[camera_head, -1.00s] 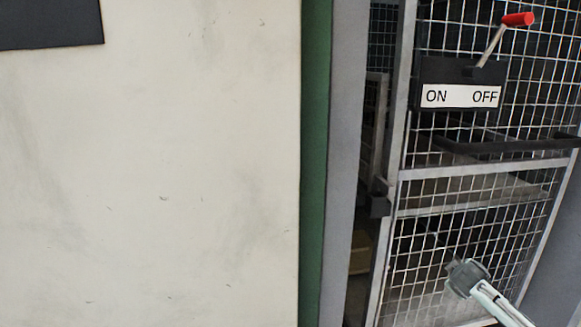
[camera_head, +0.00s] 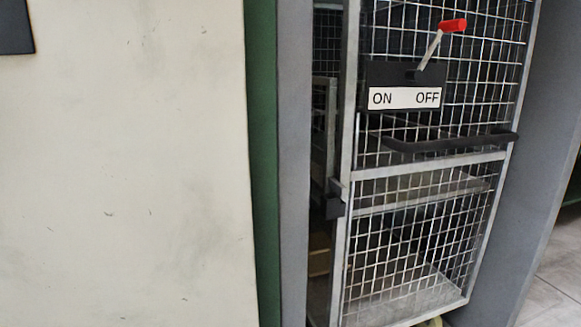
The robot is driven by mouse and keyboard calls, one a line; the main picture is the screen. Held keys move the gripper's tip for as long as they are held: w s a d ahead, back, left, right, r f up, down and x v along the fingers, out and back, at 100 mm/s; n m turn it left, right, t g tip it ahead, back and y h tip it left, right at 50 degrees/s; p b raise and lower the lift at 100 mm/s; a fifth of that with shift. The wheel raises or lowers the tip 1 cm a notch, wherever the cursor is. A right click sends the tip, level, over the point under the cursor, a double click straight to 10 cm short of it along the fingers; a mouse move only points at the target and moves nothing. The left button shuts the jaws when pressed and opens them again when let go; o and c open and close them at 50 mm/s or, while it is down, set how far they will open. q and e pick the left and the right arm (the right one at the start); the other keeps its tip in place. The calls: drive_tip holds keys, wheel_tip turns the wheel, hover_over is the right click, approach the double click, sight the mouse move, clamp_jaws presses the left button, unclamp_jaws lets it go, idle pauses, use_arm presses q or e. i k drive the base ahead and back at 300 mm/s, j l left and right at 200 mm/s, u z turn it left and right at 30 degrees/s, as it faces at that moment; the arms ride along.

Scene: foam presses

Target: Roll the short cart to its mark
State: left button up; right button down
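A wire-mesh cage cart (camera_head: 430,170) with a grey metal frame stands upright between grey panels. I cannot tell whether it is the short cart. A dark box with an ON/OFF label (camera_head: 404,98) is on its front. The red-tipped lever (camera_head: 453,25) on the box leans right, to the OFF side. A black handle bar (camera_head: 450,141) crosses the cart's front below the label. Neither of my grippers is in view. The floor mark does not show.
A large off-white panel (camera_head: 120,170) fills the left side, with a green edge (camera_head: 262,170) and a grey post (camera_head: 293,170) beside it. A grey panel (camera_head: 545,130) stands close on the cart's right. Bare floor (camera_head: 555,285) shows at the lower right.

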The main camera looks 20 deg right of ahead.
sight(387, 283)
drive_tip(key=l+z, duration=0.1)
drive_tip(key=z, duration=1.5)
